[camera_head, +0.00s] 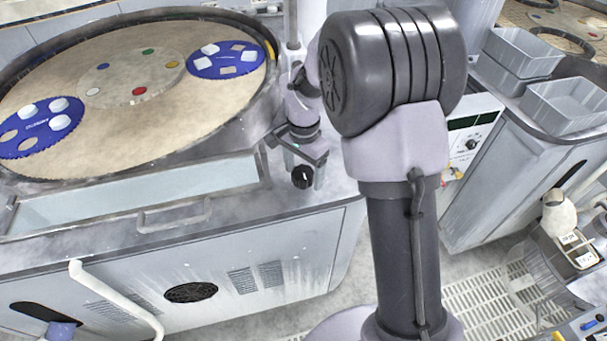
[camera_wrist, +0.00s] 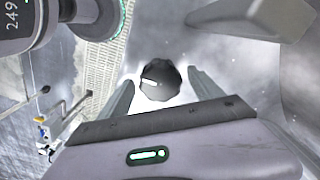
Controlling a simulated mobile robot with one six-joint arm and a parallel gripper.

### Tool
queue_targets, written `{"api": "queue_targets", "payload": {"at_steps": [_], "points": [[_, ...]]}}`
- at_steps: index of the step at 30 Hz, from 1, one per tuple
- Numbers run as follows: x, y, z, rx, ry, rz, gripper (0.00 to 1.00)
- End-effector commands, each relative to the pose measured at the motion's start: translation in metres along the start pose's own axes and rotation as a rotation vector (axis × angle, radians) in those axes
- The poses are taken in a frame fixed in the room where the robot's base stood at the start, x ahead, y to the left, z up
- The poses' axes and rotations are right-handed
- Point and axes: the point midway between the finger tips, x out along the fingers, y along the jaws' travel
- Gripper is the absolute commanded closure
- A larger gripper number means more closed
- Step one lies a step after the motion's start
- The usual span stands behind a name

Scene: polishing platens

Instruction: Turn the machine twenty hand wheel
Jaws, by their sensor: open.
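The hand wheel (camera_head: 302,177) is a small black knob with a white mark, on the machine's grey top near its front right corner. In the wrist view the black knob (camera_wrist: 160,80) lies between and just beyond the fingertips. My gripper (camera_head: 305,155) is over the knob in the head view. In the wrist view my gripper (camera_wrist: 157,88) has its two grey fingers spread, one on each side of the knob, with a gap visible on both sides. I cannot tell whether the fingers have come down around it or are still above it. No machine number is readable.
A large round platen (camera_head: 150,125) with blue carriers (camera_head: 228,60) fills the left of the machine top. A clear guard with a handle (camera_head: 175,215) runs along its front. Grey bins (camera_head: 567,105) stand on the neighbouring machine at right. A grated floor (camera_head: 490,300) lies between.

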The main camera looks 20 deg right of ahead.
Motion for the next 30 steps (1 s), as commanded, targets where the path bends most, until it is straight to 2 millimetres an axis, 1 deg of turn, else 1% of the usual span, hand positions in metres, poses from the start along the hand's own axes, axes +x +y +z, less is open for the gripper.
{"api": "queue_targets", "payload": {"at_steps": [7, 11, 12, 14, 15, 16, 17, 23, 30], "points": [[0.0005, -0.0001, -0.0001, 0.0, 0.0, -0.001, 0.25], [0.0004, -0.0001, -0.0001, 0.0, 0.0, -0.001, 0.5], [0.0004, -0.0001, -0.0001, 0.0, 0.0, -0.001, 0.58], [0.0003, -0.0001, -0.0001, 0.0, 0.0, -0.001, 0.7], [0.0003, -0.0001, -0.0001, 0.0, 0.0, -0.001, 0.78], [0.0003, -0.0001, -0.0001, 0.0, 0.0, -0.001, 0.84], [0.0002, -0.0001, -0.0001, 0.0, 0.0, -0.001, 0.87], [-0.0003, -0.0002, -0.0001, -0.017, 0.001, -0.001, 0.87], [-0.0015, -0.0003, -0.0001, -0.131, 0.0, 0.0, 0.87]]}}
